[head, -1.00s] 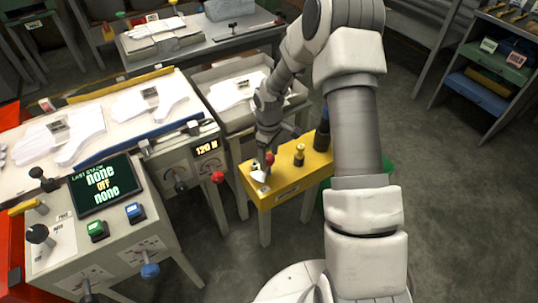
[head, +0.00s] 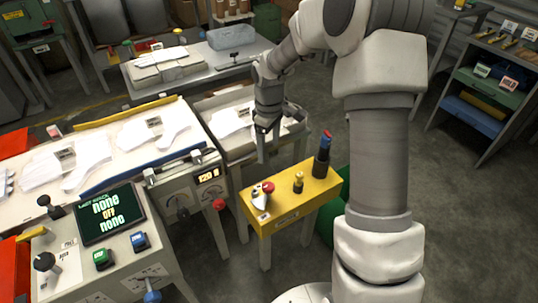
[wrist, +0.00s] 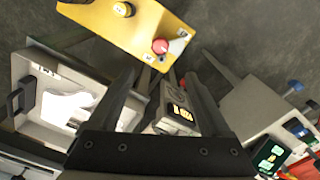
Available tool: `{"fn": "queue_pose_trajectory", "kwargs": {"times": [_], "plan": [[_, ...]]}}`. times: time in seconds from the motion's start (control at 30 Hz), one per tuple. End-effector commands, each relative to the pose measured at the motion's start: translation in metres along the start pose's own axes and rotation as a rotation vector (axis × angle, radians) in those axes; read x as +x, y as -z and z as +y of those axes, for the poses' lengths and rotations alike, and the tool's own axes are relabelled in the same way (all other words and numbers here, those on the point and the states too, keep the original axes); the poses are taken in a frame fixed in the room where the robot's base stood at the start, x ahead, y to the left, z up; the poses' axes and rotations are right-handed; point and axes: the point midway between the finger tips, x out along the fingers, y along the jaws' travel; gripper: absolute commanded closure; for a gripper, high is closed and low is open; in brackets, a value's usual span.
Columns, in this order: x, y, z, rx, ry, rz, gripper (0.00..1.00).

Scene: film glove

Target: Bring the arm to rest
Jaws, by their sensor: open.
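My arm reaches across the head view from the right. My gripper (head: 267,150) points down, its fingers apart with nothing between them. It hangs above and behind the left end of the yellow stand (head: 290,210). A small tool with a red knob and a pale body (head: 264,195) stands on that end, apart from my fingers. The yellow stand (wrist: 120,30) and the red knob (wrist: 160,46) also show in the wrist view, beyond the fingers (wrist: 160,80).
A brass-coloured piece (head: 298,183) and a dark cylinder with a red top (head: 322,155) share the stand. A tray with a white glove shape (head: 228,120) lies behind. The control desk (head: 110,260) is at left, a shelf (head: 490,95) at right.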

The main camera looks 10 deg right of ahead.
Motion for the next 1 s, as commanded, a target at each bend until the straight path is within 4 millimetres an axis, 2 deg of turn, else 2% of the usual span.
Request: {"fn": "queue_pose_trajectory", "kwargs": {"times": [0.1,0.57,0.67,0.77,1.0], "plan": [[-0.006,0.0,0.0,0.0,0.0,0.001,0.18],[-0.007,0.0,0.0,-0.001,0.0,0.0,0.18],[-0.012,-0.001,-0.001,0.004,-0.006,0.001,0.18],[-0.032,-0.005,-0.005,0.024,-0.026,0.004,0.18],[-0.117,-0.032,-0.029,0.153,-0.116,0.034,0.18]]}}
